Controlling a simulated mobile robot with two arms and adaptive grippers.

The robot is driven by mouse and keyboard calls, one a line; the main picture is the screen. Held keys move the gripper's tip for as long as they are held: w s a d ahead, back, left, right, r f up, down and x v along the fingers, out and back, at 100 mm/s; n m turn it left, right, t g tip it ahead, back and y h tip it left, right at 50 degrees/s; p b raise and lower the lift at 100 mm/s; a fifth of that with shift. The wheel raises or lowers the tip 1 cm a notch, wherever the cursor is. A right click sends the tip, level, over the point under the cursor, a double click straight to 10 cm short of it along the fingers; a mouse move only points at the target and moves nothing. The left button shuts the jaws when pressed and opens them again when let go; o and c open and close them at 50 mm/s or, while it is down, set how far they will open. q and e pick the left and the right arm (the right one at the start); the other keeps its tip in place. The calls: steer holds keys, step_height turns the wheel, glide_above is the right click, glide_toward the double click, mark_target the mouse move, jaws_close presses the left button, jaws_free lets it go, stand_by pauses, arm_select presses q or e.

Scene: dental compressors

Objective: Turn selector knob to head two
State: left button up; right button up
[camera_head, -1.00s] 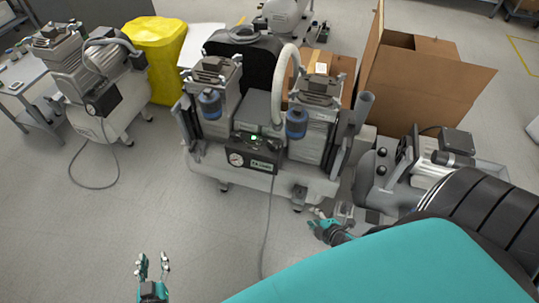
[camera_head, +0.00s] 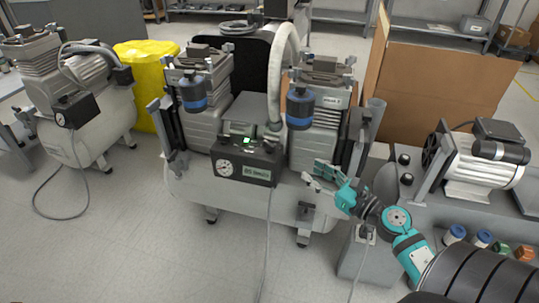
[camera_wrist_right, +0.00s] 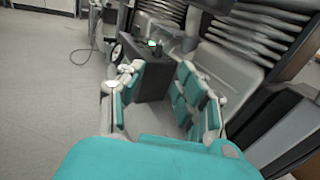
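The compressor with two motor heads stands in the middle of the head view. Its black control box (camera_head: 245,163) carries a round gauge and a green-lit switch (camera_head: 246,142); the box also shows in the right wrist view (camera_wrist_right: 152,75). The selector knob is too small to make out clearly among the dark parts on top of the box. The left head (camera_head: 203,75) and right head (camera_head: 318,100) stand behind the box. My right gripper (camera_head: 312,176) is open and empty, right of the box and apart from it; its spread fingers show in the right wrist view (camera_wrist_right: 158,100). My left gripper is out of view.
Another compressor (camera_head: 85,120) stands at left with a cable on the floor. A yellow bin (camera_head: 150,75) and a cardboard box (camera_head: 430,85) stand behind. A grey bench with a motor (camera_head: 475,165) and small capped containers is at right. The front-left floor is clear.

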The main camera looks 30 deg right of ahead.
mark_target(275, 147)
steer(key=w+a, duration=0.1)
steer(key=w, duration=0.4)
steer(key=w+a, duration=0.1)
steer(key=w, duration=0.5)
steer(key=w+a, duration=0.1)
steer(key=w, duration=0.5)
steer(key=shift+a, duration=0.1)
jaws_close()
